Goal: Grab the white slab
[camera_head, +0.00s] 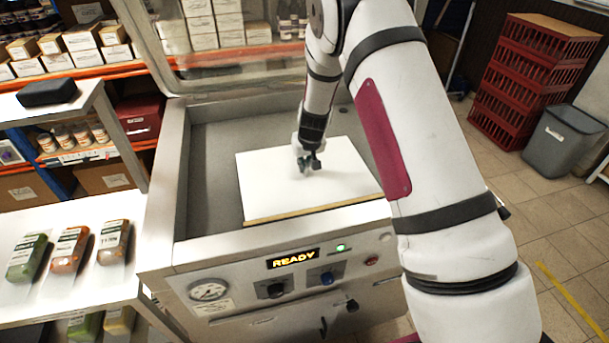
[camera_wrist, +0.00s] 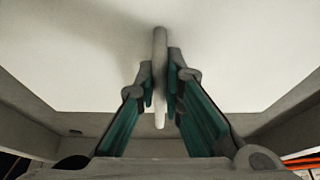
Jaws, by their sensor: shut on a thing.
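The white slab (camera_head: 262,182) is a flat board with a tan front edge, lying in the open grey chamber of a machine. My gripper (camera_head: 309,163) is over the middle of the slab, pointing down at it. In the wrist view my gripper (camera_wrist: 160,85) has its two teal-lined fingers closed on a narrow pale upright bar, which stands out from the slab's face (camera_wrist: 75,60) like a handle. The slab fills most of the wrist view. My fingers and arm hide part of its surface.
The machine's chamber has a grey rim (camera_head: 180,170) around the slab and a raised clear lid (camera_head: 230,60) behind. A white shelf (camera_head: 65,235) with several packs stands at left. Red crates (camera_head: 530,80) and a grey bin (camera_head: 562,138) stand at right.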

